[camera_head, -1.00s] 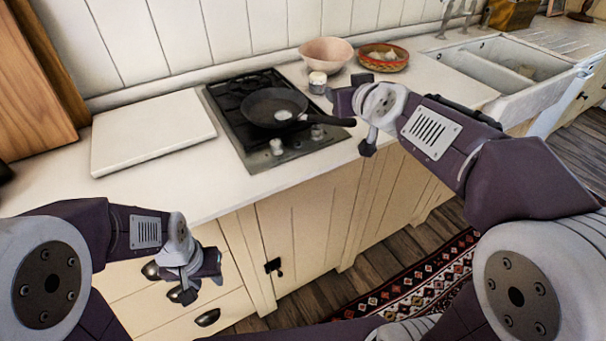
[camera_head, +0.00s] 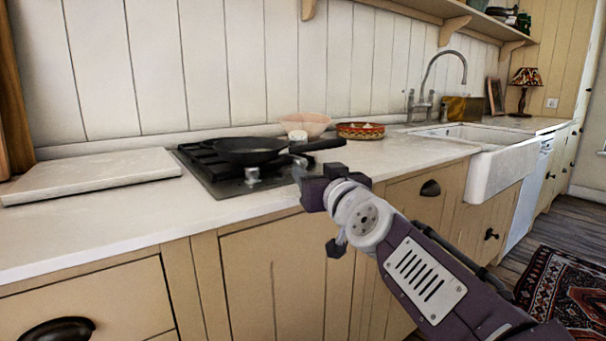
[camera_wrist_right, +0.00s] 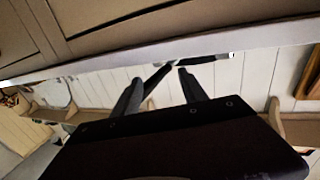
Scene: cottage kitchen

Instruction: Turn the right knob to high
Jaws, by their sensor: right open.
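The stove (camera_head: 225,186) is a black hob set in the counter, with a metal front strip. Its left knob (camera_head: 252,176) shows clearly. The right knob (camera_head: 299,164) is mostly hidden behind my right gripper (camera_head: 318,178), with only a pale part showing. That gripper is at the hob's front right corner. In the right wrist view its two dark fingers (camera_wrist_right: 160,85) are apart. I cannot make out a knob between them, nor tell the knob's setting. My left gripper is out of view.
A small jar (camera_head: 298,136), a pink bowl (camera_head: 313,122) and a patterned bowl (camera_head: 360,131) stand behind. A white board (camera_head: 90,176) lies left. The counter front is clear.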

